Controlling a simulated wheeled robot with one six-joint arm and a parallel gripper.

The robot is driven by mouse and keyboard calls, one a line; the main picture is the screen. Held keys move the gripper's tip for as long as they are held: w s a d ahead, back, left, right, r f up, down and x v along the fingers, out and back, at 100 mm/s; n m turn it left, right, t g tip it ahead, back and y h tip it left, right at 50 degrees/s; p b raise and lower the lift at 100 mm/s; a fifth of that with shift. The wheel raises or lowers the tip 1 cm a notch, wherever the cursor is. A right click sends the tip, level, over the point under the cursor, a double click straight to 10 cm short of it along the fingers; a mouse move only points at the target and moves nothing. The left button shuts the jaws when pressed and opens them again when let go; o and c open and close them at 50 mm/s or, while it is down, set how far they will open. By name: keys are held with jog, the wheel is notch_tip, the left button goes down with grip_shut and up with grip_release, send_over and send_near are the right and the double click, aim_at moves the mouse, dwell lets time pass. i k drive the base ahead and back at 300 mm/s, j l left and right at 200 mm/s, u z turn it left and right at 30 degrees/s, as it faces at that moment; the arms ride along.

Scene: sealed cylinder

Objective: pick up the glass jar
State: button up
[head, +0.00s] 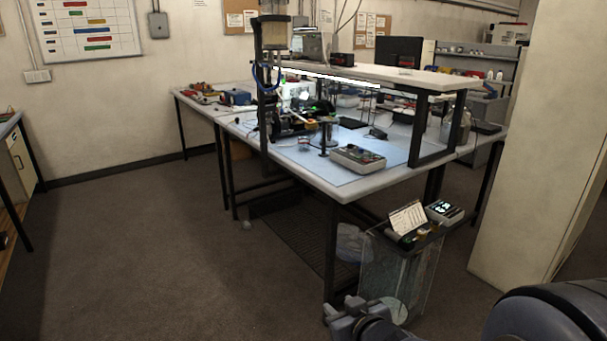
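A small clear jar-like container (304,144) stands on the blue mat of the workbench, left of a small black stand. It is too small to tell for sure whether it is the glass jar. Another clear upright vessel (331,128) stands just behind the stand, partly hidden. What looks like my gripper (350,318) shows at the bottom edge, cut off by the frame. It is in the foreground, far from the small container. Its fingers are not clear enough to show whether they are open or shut.
The workbench (375,188) carries a grey instrument box (358,159) and a raised shelf (430,80). A clear bin (400,275) with devices on top stands by its front corner. A pale pillar (535,150) blocks the right. Floor (150,250) is open at left.

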aim_at(304, 139)
jog(key=i+j+z, duration=0.45)
jog(key=i+j, duration=0.45)
jog(key=i, duration=0.6)
jog(key=i+j+z, duration=0.45)
jog(key=i+j, duration=0.85)
jog(key=j, duration=0.1)
